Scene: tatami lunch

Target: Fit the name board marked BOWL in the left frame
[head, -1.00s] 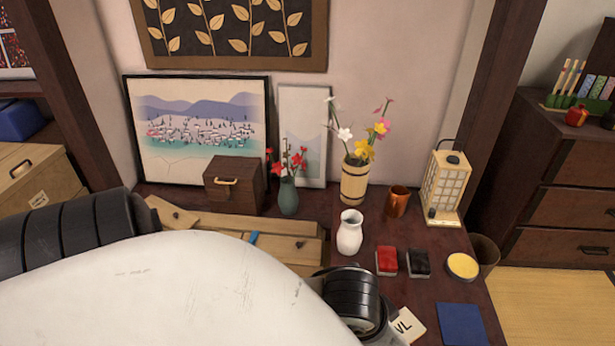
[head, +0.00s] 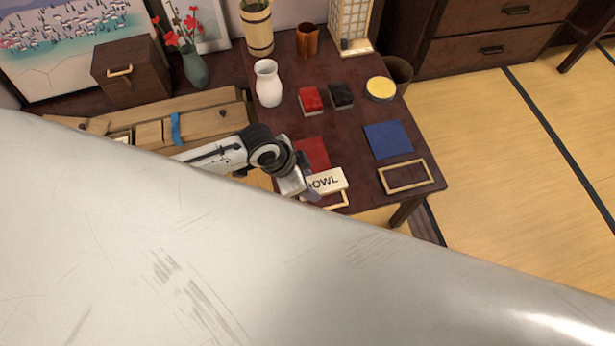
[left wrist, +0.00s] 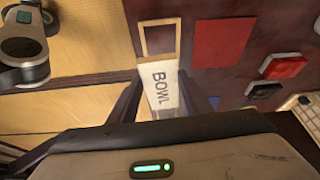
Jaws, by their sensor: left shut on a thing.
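The pale name board marked BOWL (head: 327,181) is held in my left gripper (head: 308,183), whose fingers are shut on it. In the left wrist view the board (left wrist: 160,88) sits between the two fingers, with its far end at the near side of the left frame (left wrist: 143,42). In the head view the board covers part of that thin wooden frame (head: 338,206), near the table's front edge. The frame's opening shows empty in the wrist view. I cannot tell the board's height above the table. My right gripper is not in view.
A red sheet (head: 312,152) lies just behind the left frame. A blue sheet (head: 388,139) and an empty right frame (head: 411,188) lie to the right. Red (head: 311,100) and black (head: 341,96) blocks and a white vase (head: 268,84) stand farther back.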

